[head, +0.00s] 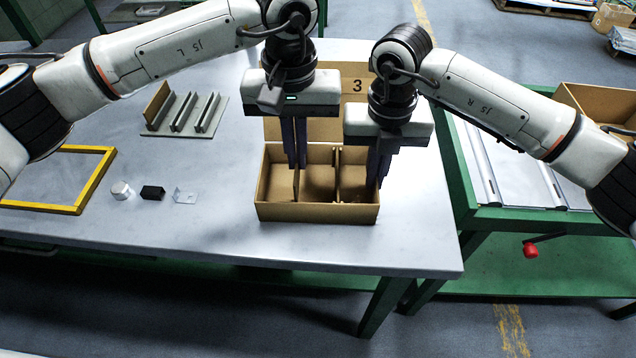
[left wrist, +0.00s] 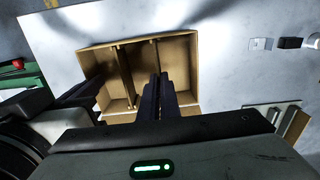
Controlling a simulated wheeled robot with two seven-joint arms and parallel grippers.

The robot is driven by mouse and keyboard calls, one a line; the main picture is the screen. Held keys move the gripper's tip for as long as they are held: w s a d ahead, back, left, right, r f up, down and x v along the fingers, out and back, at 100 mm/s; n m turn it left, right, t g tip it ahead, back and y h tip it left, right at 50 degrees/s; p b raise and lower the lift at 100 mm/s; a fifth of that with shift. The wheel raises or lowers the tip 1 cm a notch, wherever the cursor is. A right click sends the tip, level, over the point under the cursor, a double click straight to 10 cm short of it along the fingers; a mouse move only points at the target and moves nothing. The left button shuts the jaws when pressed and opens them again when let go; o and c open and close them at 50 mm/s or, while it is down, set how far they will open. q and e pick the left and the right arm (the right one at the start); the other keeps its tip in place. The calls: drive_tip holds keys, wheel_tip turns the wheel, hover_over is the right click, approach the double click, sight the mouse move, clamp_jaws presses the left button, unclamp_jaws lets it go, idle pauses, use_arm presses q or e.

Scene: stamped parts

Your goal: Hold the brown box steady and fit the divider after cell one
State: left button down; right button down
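The brown box (head: 318,213) stands open-topped near the table's front right. A thin brown divider (head: 297,185) stands across it, between the left cell and the middle one. My left gripper (head: 297,165) points down over this divider and appears shut on its top edge; the divider also shows in the left wrist view (left wrist: 157,57). Another divider (head: 337,180) stands upright further right, with no gripper on it. My right gripper (head: 379,180) is at the box's right wall and appears shut on it; its fingertips are partly hidden.
A grey slotted rack (head: 180,130) holding a brown panel (head: 157,102) stands at the back left. A white cylinder (head: 121,190), a black block (head: 152,192) and a metal bracket (head: 185,196) lie left of the box. A yellow frame (head: 75,208) is further left. A cardboard panel marked 3 (head: 357,87) stands behind.

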use_arm(q)
drive_tip(key=shift+f, duration=2.05)
idle(1.8)
drive_tip(key=c, duration=1.9)
unclamp_jaws()
wheel_tip(320, 180, up, 12)
